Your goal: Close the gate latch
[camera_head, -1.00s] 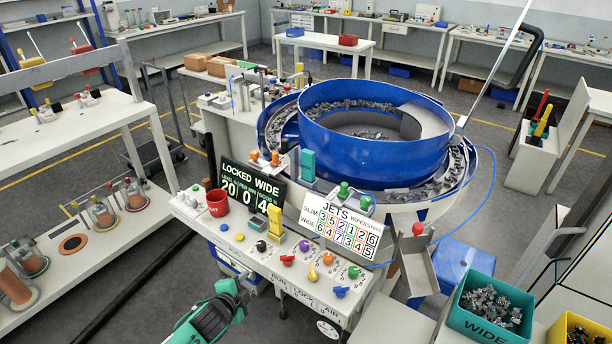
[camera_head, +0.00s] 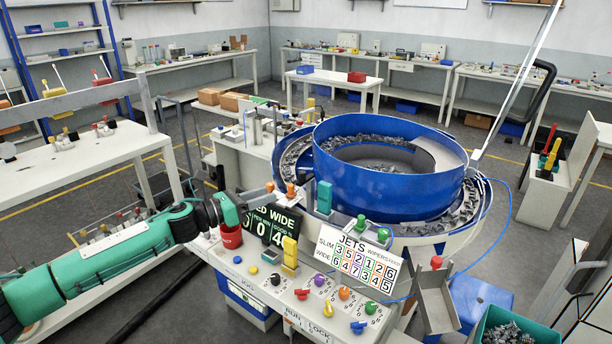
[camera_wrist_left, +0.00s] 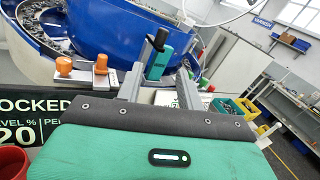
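The latch hardware on the bowl's near rim shows an orange knob (camera_head: 291,190) beside a teal block (camera_head: 324,197); I cannot tell for sure which part is the gate latch. In the left wrist view, an orange knob (camera_wrist_left: 64,65) sits on a metal plate, and the teal block (camera_wrist_left: 158,62) has a black top. My left gripper (camera_head: 260,193) reaches in above the red cup, close to the orange knobs. In the left wrist view its fingers (camera_wrist_left: 160,84) are apart, with the teal block visible beyond them and nothing held. My right gripper is out of view.
The blue feeder bowl (camera_head: 385,190) rises behind the hardware. A black display (camera_head: 272,226) reading "WIDE" is partly hidden by my left arm. A red cup (camera_head: 231,237), a yellow block (camera_head: 290,253) and the "JETS" board (camera_head: 356,259) stand on the panel.

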